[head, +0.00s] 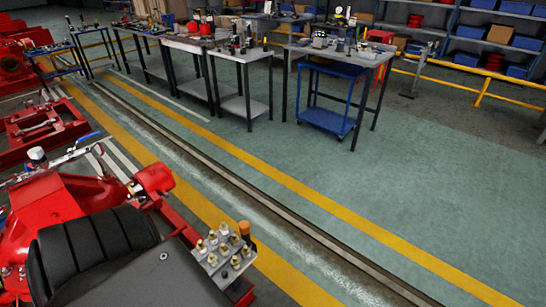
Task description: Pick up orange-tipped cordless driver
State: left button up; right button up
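A small upright object with an orange top (245,229) and a dark lower part stands at the back right corner of a small grey plate (213,263) low in the head view. It may be the orange-tipped cordless driver, but it is too small to be sure. Its lower end is partly hidden behind brass-coloured fittings (224,246) on the same plate. Neither of my grippers is in view.
A red machine (70,205) fills the lower left, beside the plate. Yellow floor lines (310,192) and a rail groove (250,192) cross the floor. Workbenches with tools (240,57), a blue cart (328,118) and shelving (490,40) stand farther back. Open floor (430,170) lies at right.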

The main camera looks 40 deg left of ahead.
aim_at(244, 226)
jog(key=i, duration=3.25)
jog(key=u, duration=5.55)
